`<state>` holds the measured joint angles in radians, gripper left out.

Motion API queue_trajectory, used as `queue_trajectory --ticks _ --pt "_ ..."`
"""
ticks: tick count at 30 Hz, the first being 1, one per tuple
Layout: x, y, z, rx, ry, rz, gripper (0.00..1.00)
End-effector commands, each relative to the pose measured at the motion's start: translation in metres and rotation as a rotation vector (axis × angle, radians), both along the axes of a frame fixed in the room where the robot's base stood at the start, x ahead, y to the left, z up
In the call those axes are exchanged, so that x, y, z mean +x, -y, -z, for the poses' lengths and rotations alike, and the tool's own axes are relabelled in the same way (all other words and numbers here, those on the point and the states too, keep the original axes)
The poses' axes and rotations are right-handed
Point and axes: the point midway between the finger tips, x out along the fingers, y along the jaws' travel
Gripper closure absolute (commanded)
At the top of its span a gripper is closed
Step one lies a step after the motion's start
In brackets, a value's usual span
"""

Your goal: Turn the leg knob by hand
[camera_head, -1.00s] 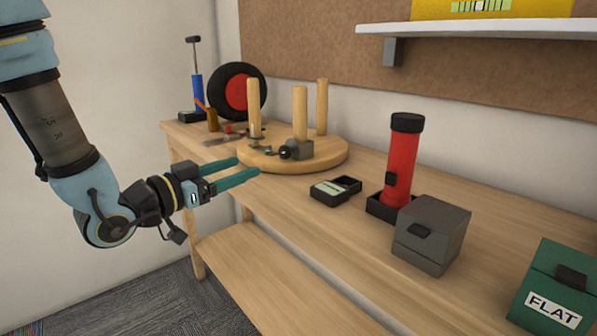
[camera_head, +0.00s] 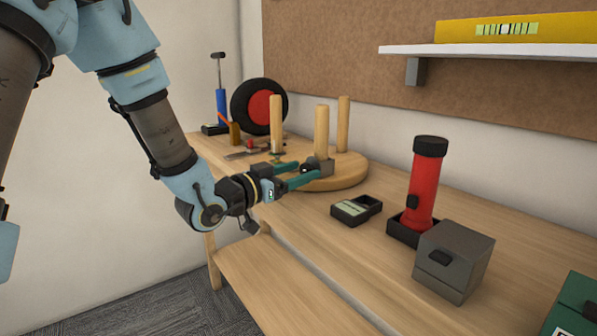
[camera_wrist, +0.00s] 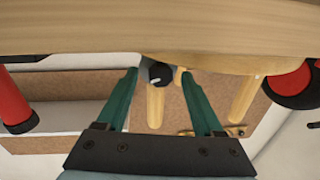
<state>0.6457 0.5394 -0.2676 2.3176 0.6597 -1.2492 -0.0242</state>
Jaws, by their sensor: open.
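A round wooden disc (camera_head: 352,177) lies on the bench with upright wooden legs (camera_head: 321,128) on it. A grey block (camera_head: 325,167) sits at the foot of the front leg. In the wrist view a dark knob (camera_wrist: 158,73) with a white mark faces me. My gripper (camera_head: 309,170) is at the disc's near left edge with its green fingers apart. In the wrist view the fingertips lie on either side of the knob, with gaps between; I cannot tell how deep they reach. The fingers partly hide the knob in the head view.
A red flashlight (camera_head: 420,185) stands in a dark holder, beside a grey box (camera_head: 453,262) and a small black-green device (camera_head: 356,209). A black wheel with a red hub (camera_head: 262,107) and a blue-handled tool (camera_head: 221,108) stand at the back left.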

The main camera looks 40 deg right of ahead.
Motion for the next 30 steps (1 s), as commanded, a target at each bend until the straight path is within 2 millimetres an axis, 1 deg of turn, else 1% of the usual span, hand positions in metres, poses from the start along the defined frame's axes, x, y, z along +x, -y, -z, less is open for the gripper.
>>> queue_trajectory --ticks 3,21,28,30 --pt "0.0000 -0.0002 0.0000 0.000 0.000 0.000 0.31" --pt "0.0001 -0.0004 -0.0001 0.000 0.000 0.000 0.99" --pt "0.0002 -0.0004 -0.0006 0.000 -0.005 0.000 1.00" --pt "0.0005 -0.0005 -0.0023 0.002 -0.039 0.000 1.00"
